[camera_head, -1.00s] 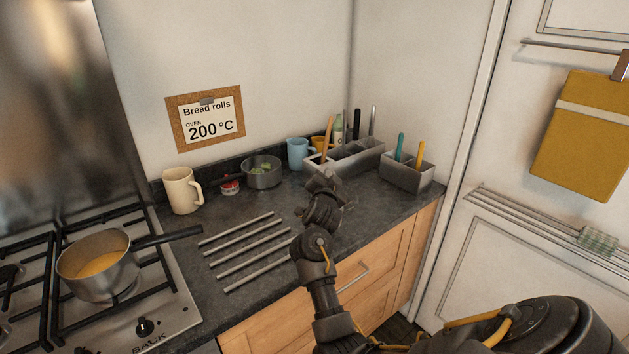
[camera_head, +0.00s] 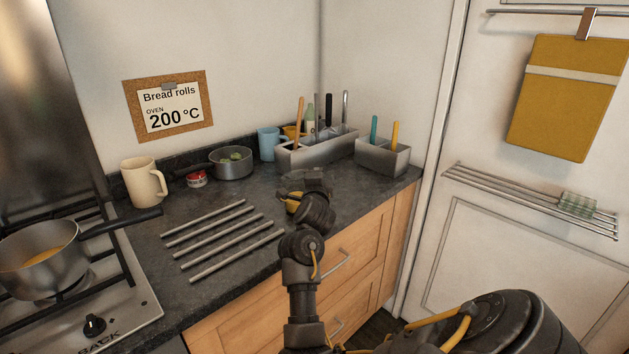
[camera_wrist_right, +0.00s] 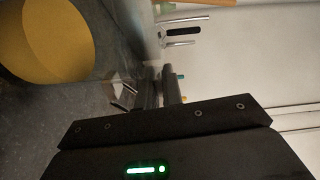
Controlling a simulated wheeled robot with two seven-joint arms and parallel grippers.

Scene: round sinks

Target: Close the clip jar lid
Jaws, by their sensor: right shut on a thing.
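The clip jar (camera_head: 293,202) stands on the dark worktop, mostly hidden behind my right gripper in the head view; only some yellow contents and a bit of glass show. In the right wrist view a large round yellow mass (camera_wrist_right: 45,40) fills the upper left, seemingly the jar's contents close up. My right gripper (camera_head: 300,180) is at the jar's top. Its fingers (camera_wrist_right: 162,76) are close together on a part of the jar; I cannot tell which part, and the lid's angle is unclear. My left gripper is out of view.
Several metal bars (camera_head: 225,238) lie on the worktop left of the jar. Behind are a cream mug (camera_head: 143,182), small pot (camera_head: 232,164), blue mug (camera_head: 268,143) and grey utensil holders (camera_head: 383,158). The hob with a saucepan (camera_head: 40,258) is at far left.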

